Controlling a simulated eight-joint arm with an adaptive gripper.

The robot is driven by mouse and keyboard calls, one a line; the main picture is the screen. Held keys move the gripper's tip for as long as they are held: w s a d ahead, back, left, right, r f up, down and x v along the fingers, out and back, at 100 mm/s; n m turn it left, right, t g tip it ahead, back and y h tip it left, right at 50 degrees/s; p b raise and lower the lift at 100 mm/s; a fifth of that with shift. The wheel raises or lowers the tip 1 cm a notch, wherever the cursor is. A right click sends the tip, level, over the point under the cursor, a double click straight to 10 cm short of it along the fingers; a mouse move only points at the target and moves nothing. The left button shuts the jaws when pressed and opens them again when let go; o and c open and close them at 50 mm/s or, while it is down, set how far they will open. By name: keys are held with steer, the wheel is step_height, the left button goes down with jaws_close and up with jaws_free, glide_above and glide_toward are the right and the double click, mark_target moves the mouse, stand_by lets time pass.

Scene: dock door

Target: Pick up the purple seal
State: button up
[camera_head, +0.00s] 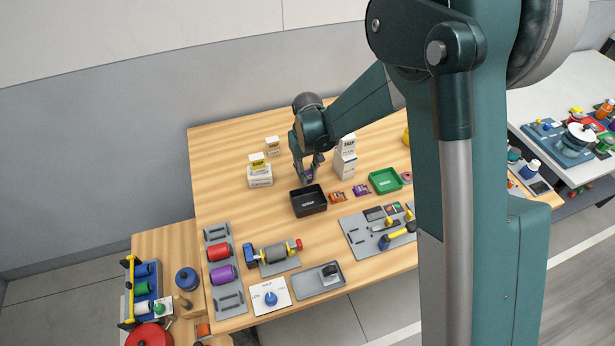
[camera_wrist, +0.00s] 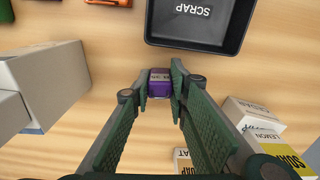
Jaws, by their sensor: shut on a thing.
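The purple seal (camera_wrist: 160,84) is a small purple block with a pale label. It sits between the two fingertips of my gripper (camera_wrist: 160,90), which is shut on it. In the head view my gripper (camera_head: 307,172) points down at the table just behind the black scrap tray, with a bit of the seal (camera_head: 309,177) showing between its fingers. I cannot tell whether the seal touches the table.
The black scrap tray (camera_head: 309,211) is close in front of my gripper. White boxes (camera_head: 345,165) stand to the right, and stacked soap boxes (camera_head: 260,178) to the left. Orange (camera_head: 337,197) and purple (camera_head: 361,190) items lie near the green tray (camera_head: 385,190).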

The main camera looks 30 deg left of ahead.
mark_target(308, 172)
steer(key=shift+r, duration=0.1)
steer(key=shift+r, duration=4.95)
